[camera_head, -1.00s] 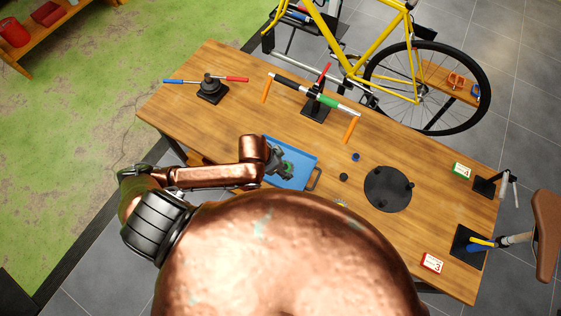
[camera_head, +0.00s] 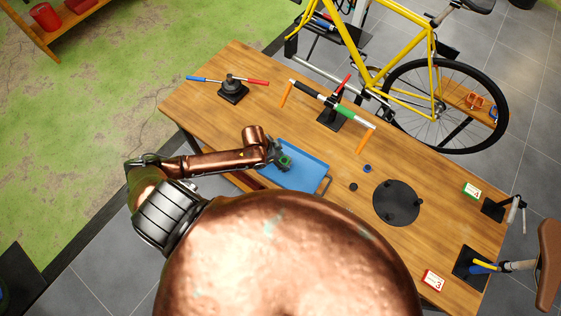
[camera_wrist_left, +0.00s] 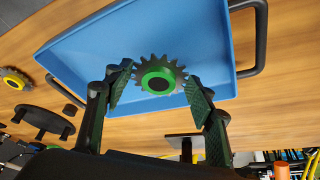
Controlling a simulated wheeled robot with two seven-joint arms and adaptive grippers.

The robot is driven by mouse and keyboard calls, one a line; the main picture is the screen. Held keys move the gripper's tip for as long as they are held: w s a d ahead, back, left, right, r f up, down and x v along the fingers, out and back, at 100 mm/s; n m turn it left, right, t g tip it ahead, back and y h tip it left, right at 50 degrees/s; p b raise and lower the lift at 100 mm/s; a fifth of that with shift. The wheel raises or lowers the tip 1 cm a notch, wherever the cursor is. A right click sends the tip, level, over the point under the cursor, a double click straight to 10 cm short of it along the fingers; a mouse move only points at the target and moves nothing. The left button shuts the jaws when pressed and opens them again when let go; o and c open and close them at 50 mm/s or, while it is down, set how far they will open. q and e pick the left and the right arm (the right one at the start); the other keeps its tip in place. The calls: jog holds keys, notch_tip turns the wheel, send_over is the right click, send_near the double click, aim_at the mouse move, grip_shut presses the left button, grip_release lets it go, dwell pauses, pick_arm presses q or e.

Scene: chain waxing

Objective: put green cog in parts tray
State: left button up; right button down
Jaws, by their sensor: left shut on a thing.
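The green cog (camera_wrist_left: 158,74), a dark toothed ring with a green hub, is between the fingertips of my left gripper (camera_head: 281,158) in the left wrist view. My left gripper is shut on it. The blue parts tray (camera_head: 305,171) lies on the workbench, with the cog and gripper over its left part in the head view. The tray also fills the upper middle of the left wrist view (camera_wrist_left: 205,40), behind the cog. I cannot tell the height of the cog above the tray floor. My right gripper is not in view.
The wooden bench (camera_head: 225,120) also holds a black round stand (camera_head: 396,203), a blue-and-red-handled tool (camera_head: 232,88) and a black stand with a green-and-white bar (camera_head: 332,118). A yellow cog (camera_wrist_left: 14,79) shows at the left wrist view's edge. A yellow bicycle (camera_head: 385,70) stands behind.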

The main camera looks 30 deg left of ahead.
pick_arm(q)
jog(key=shift+w+a+f, duration=0.25)
jog(key=shift+a+f, duration=0.05)
jog(key=shift+f, duration=1.7)
jog(key=shift+f, duration=0.15)
jog(key=o, duration=1.2)
jog(key=shift+c, duration=0.2)
jog(key=v, duration=1.2)
